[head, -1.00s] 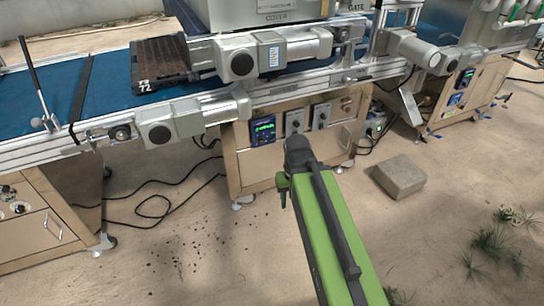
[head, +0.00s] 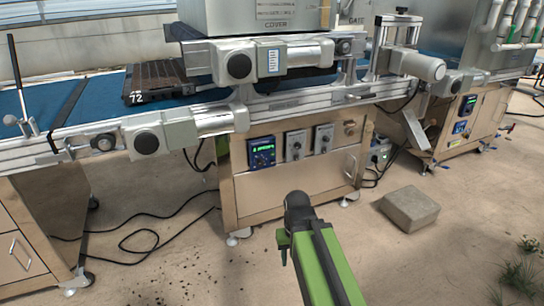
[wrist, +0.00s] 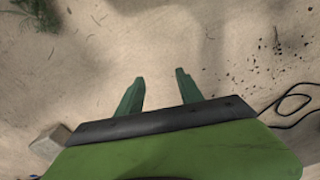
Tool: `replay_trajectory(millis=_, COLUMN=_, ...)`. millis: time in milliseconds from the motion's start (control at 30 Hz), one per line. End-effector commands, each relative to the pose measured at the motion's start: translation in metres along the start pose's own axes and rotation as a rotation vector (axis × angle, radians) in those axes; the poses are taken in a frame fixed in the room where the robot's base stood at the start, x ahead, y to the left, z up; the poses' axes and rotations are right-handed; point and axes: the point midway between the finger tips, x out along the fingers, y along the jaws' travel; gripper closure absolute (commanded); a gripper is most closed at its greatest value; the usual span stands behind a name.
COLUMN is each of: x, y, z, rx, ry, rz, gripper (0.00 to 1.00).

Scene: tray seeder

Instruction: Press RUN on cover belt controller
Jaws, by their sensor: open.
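The controller (head: 262,153) with a blue face and a lit green display is on the front of the wooden cabinet (head: 290,190) under the conveyor. Its separate buttons are too small to read in the head view. Two grey boxes with knobs (head: 296,145) sit to its right. The controller is not in the wrist view.
The blue conveyor belt (head: 50,103) carries a dark tray (head: 160,82) marked 72 beside the COVER hopper (head: 255,15). A concrete block (head: 410,208) lies on the floor right of my arm. Black cables (head: 140,228) lie at the left.

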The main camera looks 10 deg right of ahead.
Motion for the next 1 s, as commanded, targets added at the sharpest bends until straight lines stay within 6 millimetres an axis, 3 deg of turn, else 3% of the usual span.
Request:
replay_trajectory(millis=167, x=0.0001, y=0.0000, z=0.0000, rx=0.000, ry=0.000, rz=0.000, gripper=0.56)
replay_trajectory(millis=500, x=0.0002, y=0.0000, z=0.0000, rx=0.000, ry=0.000, rz=0.000, gripper=1.00)
replay_trajectory(millis=1000, x=0.0002, y=0.0000, z=0.0000, rx=0.000, ry=0.000, rz=0.000, gripper=1.00)
